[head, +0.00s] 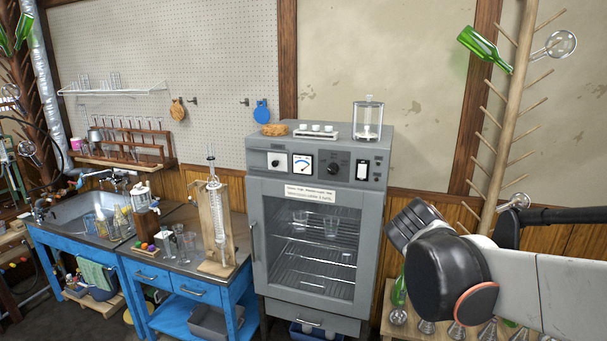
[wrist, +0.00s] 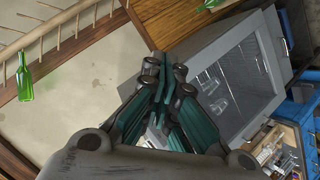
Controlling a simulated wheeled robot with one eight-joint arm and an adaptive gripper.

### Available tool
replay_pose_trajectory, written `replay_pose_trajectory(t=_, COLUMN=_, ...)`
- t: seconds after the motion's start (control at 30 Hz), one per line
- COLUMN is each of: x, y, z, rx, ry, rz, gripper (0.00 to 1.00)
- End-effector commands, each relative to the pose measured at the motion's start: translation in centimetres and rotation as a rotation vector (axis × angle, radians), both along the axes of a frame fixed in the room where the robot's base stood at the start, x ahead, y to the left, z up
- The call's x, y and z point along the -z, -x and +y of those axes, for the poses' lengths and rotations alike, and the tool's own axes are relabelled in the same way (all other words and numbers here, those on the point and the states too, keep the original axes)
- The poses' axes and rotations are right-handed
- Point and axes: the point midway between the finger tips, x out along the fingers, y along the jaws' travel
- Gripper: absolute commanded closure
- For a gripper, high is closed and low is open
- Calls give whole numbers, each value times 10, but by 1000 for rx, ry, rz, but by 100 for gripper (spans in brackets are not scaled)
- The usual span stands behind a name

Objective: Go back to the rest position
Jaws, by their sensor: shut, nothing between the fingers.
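My gripper (wrist: 166,80) shows in the wrist view with its teal fingers together and nothing between them. Beyond it in that view is the grey oven cabinet (wrist: 210,60), tilted in the picture. In the head view my arm reaches in from the right edge, in front of the wall and right of the oven cabinet (head: 376,200); the fingers are not visible there. The reflux condenser on its wooden stand (head: 214,220) stands on the blue bench, well left of my arm and apart from it.
The oven's glass door is closed, with glassware inside. A glass jar (head: 368,120) stands on its top. A wooden drying rack (head: 509,110) with a green bottle (head: 484,48) rises near my arm. Flasks stand on a low shelf below. A sink (head: 75,208) is at the left.

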Motion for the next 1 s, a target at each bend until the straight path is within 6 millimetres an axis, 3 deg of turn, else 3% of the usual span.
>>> replay_pose_trajectory(t=0.03, x=10, y=21, z=-1, rx=13, ry=-48, rz=16, gripper=100)
replay_pose_trajectory(t=0.3, x=61, y=121, z=13, rx=69, ry=-335, rz=110, gripper=100)
replay_pose_trajectory(t=0.6, x=119, y=215, z=50, rx=96, ry=-628, rz=203, gripper=100)
replay_pose_trajectory(t=0.8, x=136, y=241, z=66, rx=99, ry=-725, rz=231, gripper=100)
replay_pose_trajectory(t=1.0, x=137, y=244, z=68, rx=98, ry=-740, rz=236, gripper=100)
